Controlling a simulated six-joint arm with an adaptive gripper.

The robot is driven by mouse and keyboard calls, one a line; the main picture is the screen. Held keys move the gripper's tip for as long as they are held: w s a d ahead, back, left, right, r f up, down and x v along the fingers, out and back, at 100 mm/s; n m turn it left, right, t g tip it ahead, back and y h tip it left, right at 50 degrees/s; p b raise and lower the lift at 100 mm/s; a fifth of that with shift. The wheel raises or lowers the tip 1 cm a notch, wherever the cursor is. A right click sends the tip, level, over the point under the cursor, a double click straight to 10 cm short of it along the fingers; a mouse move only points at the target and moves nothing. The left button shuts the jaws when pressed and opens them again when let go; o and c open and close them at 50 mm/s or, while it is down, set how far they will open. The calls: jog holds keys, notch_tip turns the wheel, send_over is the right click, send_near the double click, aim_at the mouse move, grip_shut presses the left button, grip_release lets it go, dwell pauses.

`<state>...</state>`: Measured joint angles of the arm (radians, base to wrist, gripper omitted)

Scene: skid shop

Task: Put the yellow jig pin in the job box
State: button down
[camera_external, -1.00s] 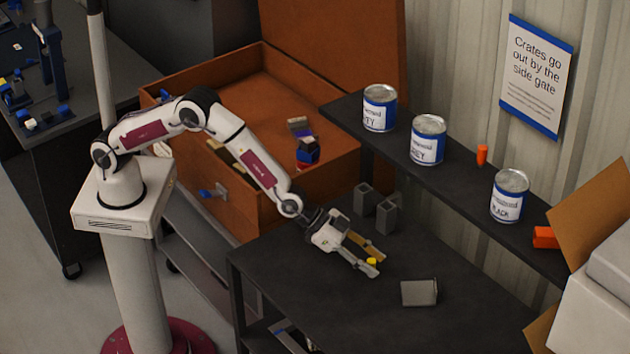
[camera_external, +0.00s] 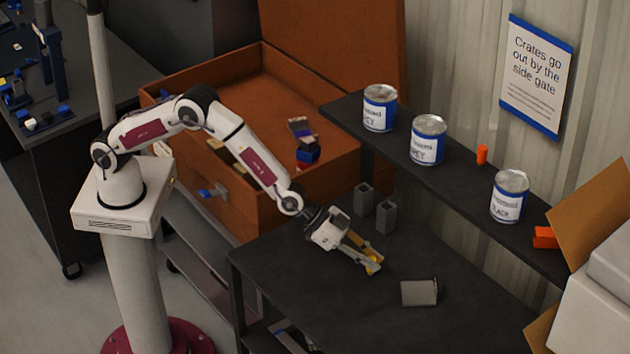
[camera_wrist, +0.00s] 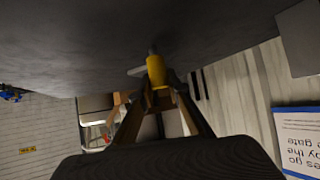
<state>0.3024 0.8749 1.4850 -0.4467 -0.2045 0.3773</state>
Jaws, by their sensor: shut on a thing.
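The yellow jig pin (camera_wrist: 156,72) is a short yellow cylinder between my fingertips in the wrist view. In the external view only a little yellow shows at the tips of my gripper (camera_external: 374,266), which is shut on it just over the dark bench top (camera_external: 310,290). I cannot tell whether the pin touches the bench. The large open orange-brown chest (camera_external: 335,165), which I take for the job box, stands behind the bench to the left. Its lid is raised, and several small items lie inside it.
Two grey hollow blocks (camera_external: 386,216) stand on the bench behind my gripper, and a grey block (camera_external: 419,292) lies to its right. The raised shelf (camera_external: 460,187) holds paint cans (camera_external: 428,140) and orange pieces (camera_external: 482,154). An open cardboard box (camera_external: 592,215) stands at the right.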

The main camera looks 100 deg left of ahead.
jog(key=shift+r, duration=1.35)
jog(key=shift+s, duration=0.1)
jog(key=s+a, duration=0.1)
jog(key=s, duration=0.4)
jog(key=s+a, duration=0.1)
jog(key=s, duration=0.5)
jog(key=s+a, duration=0.1)
jog(key=s, duration=0.5)
jog(key=shift+s+a, duration=0.2)
jog(key=shift+a, duration=0.05)
jog(key=shift+r, duration=0.1)
